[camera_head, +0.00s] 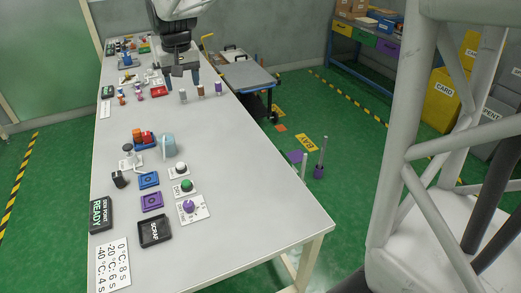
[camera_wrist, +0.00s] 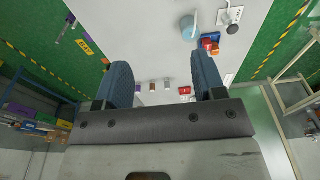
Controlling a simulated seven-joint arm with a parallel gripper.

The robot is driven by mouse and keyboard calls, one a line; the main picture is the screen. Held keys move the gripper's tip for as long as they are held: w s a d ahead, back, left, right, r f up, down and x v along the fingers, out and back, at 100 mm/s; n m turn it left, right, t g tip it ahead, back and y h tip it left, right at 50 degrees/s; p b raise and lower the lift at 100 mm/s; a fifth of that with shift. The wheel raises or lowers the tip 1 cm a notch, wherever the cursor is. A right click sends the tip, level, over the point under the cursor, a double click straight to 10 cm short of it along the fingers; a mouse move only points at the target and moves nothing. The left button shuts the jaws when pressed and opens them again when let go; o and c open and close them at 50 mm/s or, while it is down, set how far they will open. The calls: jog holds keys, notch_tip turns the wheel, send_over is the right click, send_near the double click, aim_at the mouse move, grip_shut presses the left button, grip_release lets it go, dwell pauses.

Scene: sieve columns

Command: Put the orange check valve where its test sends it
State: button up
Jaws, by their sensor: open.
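A small blue tray (camera_head: 145,145) on the near half of the long table holds orange and red parts. An orange part (camera_head: 137,135) at its left side may be the orange check valve, but it is too small to be sure. The tray also shows at the top of the wrist view (camera_wrist: 214,51).
A light-blue jug (camera_head: 168,146) stands beside the blue tray. The front right tabletop is bare.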

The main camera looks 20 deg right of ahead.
jog(key=s+d+f, duration=0.2)
jog(key=s, duration=1)
jog(key=s+d+f, duration=0.2)
jog(key=s+d, duration=0.1)
jog(key=s, duration=0.8)
jog(key=s+d+f+t, duration=0.1)
jog(key=s+d+f, duration=0.1)
jog(key=s, duration=1)
jog(key=shift+s+d+f, duration=0.15)
jog(key=shift+s+d, duration=0.1)
jog(key=shift+s, duration=0.05)
